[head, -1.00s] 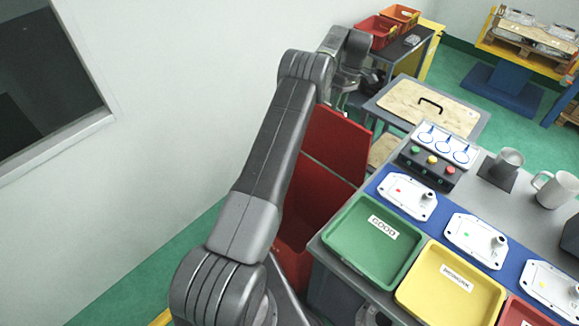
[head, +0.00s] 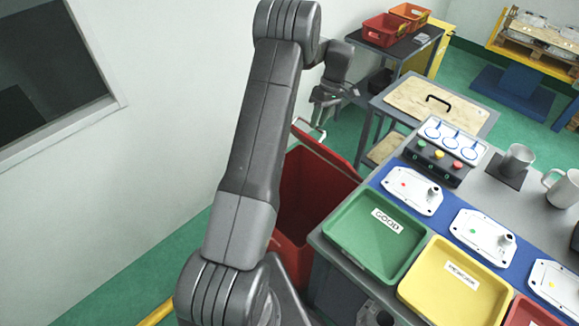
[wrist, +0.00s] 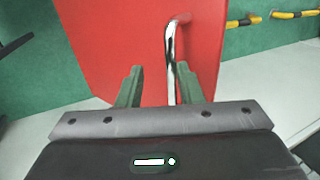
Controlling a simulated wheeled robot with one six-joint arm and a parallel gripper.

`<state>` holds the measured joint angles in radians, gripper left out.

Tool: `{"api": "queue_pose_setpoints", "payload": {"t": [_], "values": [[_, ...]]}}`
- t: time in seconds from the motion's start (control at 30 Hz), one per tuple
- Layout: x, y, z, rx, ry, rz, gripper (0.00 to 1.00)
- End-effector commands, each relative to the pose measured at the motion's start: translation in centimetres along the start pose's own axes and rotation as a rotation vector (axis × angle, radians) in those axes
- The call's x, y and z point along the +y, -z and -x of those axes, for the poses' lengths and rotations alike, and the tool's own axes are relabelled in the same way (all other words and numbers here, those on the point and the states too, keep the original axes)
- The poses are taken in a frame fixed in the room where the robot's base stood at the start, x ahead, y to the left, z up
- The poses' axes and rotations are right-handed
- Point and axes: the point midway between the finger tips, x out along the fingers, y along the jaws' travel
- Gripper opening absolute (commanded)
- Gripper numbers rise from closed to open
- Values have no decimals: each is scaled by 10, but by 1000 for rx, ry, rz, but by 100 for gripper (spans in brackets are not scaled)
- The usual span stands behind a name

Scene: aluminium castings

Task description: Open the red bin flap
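The red bin (head: 292,258) stands beside the workbench, partly behind my arm. Its dark inside shows, so its mouth is at least partly uncovered. The red flap (head: 329,155) shows as a narrow slanted strip along the bin's far side; its exact angle is unclear. A pale bar handle (head: 309,130) stands out from the flap's far side. In the wrist view the red flap (wrist: 110,35) fills much of the picture, with the shiny handle (wrist: 171,55) running between my fingers. My gripper (wrist: 157,80) is open around the handle line, close to it. I cannot tell whether it touches.
The workbench edge with the green tray (head: 365,245) and yellow tray (head: 455,285) lies right of the bin. A wood-topped stand (head: 420,98) is right of my gripper. A wall (head: 165,90) is at the left. Green floor shows between wall and bin.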

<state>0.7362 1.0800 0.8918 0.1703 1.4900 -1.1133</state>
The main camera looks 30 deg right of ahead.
Motion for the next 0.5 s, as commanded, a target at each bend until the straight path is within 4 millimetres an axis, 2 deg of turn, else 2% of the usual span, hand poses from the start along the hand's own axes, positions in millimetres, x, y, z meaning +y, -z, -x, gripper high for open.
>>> {"api": "queue_pose_setpoints", "payload": {"t": [0.5], "values": [[-65,8,-80,-2,2,1,33]]}}
